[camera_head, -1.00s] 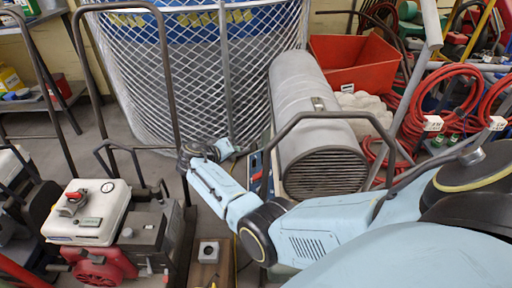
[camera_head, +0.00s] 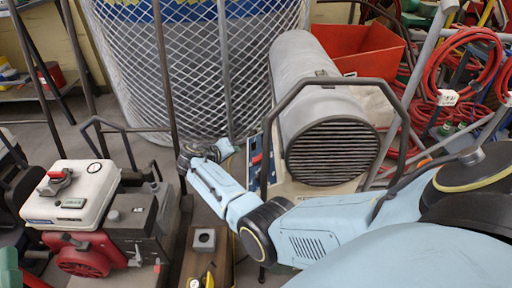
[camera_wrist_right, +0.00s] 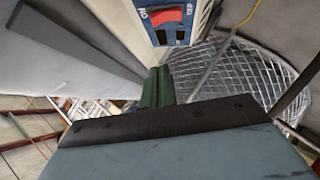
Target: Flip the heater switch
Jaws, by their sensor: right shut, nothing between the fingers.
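The heater (camera_head: 318,110) is a grey cylinder with a dark round grille at its front, lying on its stand. A blue switch panel (camera_head: 256,160) shows on its left side, partly hidden. In the right wrist view, the red rocker switch (camera_wrist_right: 167,15) sits on the blue panel (camera_wrist_right: 168,38) at the top, between white markings; I cannot tell which way it is tipped. My right gripper (camera_head: 226,148) is left of the heater, near the panel. Its dark green fingers (camera_wrist_right: 157,88) are together and empty, pointing toward the panel below the switch and apparently apart from it.
A dark tubular handle (camera_head: 335,80) arches in front of the heater. A wire-mesh-covered tank (camera_head: 165,95) stands behind my gripper. A red and white engine unit (camera_head: 90,215) is at the lower left. A red bin (camera_head: 365,48) and red hoses (camera_head: 462,62) are at the back right.

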